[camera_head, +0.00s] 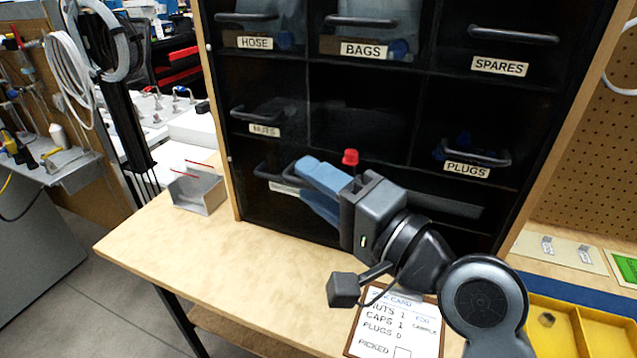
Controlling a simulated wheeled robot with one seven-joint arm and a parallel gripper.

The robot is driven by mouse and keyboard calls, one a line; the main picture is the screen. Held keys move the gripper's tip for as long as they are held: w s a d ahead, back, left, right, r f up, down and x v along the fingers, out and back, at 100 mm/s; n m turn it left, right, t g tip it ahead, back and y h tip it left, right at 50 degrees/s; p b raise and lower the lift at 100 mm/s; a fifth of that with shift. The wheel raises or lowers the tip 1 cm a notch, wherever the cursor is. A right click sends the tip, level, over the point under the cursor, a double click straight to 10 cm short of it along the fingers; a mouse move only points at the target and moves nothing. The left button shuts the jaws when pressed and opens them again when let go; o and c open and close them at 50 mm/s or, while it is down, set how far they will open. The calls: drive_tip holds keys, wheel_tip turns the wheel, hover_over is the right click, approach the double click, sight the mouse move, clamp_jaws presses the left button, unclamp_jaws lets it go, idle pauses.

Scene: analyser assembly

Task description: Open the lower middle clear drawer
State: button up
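A dark cabinet with clear drawer fronts (395,80) stands on the wooden bench. Its middle column has a drawer labelled BAGS (363,50) at the top. Below that is a dark middle bay (350,105) with no handle or label that I can make out. The bottom row is largely hidden by my arm; a dark handle end (265,172) and a pale label edge show at its left. My gripper (308,182), with two blue fingers, is in front of this bottom row. Whether the fingers are apart or touch anything is unclear. A red knob-like piece (350,157) shows just above my gripper.
Drawers labelled HOSE (255,43), SPARES (499,66), NUTS (264,130) and PLUGS (466,170) surround the middle bay. A small metal bin (198,194) stands at the bench's left. A card (398,330) and yellow tray (552,330) are at the front right. The left bench front is clear.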

clamp_jaws()
idle(0.3)
drive_tip(key=s, duration=0.1)
drive_tip(key=s+a+p, duration=0.1)
drive_tip(key=s, duration=0.1)
idle(0.3)
drive_tip(key=shift+o, duration=0.3)
unclamp_jaws()
drive_tip(key=b+v, duration=0.1)
drive_tip(key=v, duration=0.6)
drive_tip(key=shift+s+d+b, duration=0.2)
drive_tip(key=shift+d+b, duration=0.05)
drive_tip(key=shift+b, duration=0.05)
